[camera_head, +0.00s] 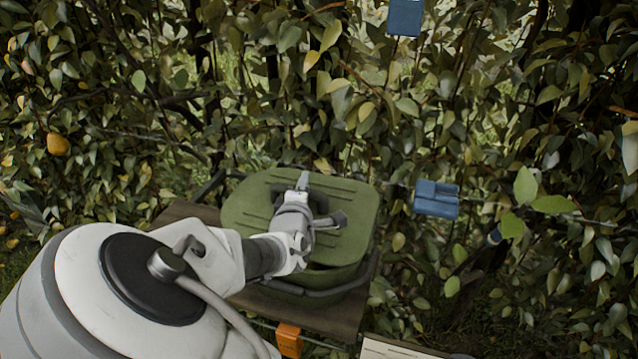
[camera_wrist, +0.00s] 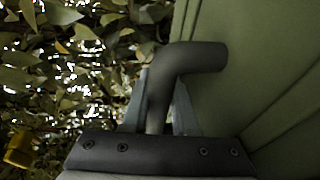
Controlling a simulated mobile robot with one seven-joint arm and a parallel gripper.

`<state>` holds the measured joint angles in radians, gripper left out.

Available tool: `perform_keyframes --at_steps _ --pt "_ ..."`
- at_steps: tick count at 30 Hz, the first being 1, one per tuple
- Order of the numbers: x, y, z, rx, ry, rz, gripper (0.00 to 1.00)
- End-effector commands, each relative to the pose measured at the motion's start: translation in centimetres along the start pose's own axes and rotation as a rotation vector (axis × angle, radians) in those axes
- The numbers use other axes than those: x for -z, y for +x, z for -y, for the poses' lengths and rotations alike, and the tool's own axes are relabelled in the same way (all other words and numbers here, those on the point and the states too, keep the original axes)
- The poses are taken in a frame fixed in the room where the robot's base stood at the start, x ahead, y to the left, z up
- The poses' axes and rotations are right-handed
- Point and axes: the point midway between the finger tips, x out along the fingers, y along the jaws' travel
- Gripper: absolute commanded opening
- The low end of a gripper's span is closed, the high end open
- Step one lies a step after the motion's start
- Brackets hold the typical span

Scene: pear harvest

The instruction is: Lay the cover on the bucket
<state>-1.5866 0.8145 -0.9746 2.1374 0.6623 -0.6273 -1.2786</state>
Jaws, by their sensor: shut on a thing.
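The green cover (camera_head: 350,195), a rounded panel with dark slots, lies over the green bucket (camera_head: 325,283) in the head view. A dark gap shows under its front edge, so the cover sits a little raised or tilted there; I cannot tell whether its far edge touches the rim. My gripper (camera_head: 302,184) is over the middle of the cover. In the wrist view my gripper (camera_wrist: 163,100) is shut on the cover's dark bent handle (camera_wrist: 195,55), with the cover's green surface (camera_wrist: 265,70) to the right. The bucket's inside is hidden.
The bucket stands on a brown wooden board (camera_head: 188,211) with an orange piece (camera_head: 289,340) at its front edge. Dense leafy branches stand close behind and beside it. A blue box (camera_head: 437,198) hangs to the right, another (camera_head: 404,17) above. A pear (camera_head: 57,144) hangs at left.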

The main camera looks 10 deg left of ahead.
Motion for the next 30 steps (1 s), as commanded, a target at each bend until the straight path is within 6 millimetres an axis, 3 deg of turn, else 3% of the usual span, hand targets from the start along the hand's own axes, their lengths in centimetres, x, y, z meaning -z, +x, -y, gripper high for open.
perform_keyframes --at_steps 9,20,21,24,26,30 --pt "-0.2 0.8 3.8 -0.001 0.0 0.002 0.0" --pt "-0.2 0.8 4.2 -0.001 0.0 0.001 0.0" --pt "-0.2 0.8 4.1 0.0 0.0 0.001 0.32" --pt "-0.2 0.8 4.1 0.0 0.0 0.001 0.5" --pt "-0.2 0.8 4.1 0.001 0.0 0.001 0.56" --pt "-0.2 0.8 4.2 0.002 -0.001 0.001 0.56"
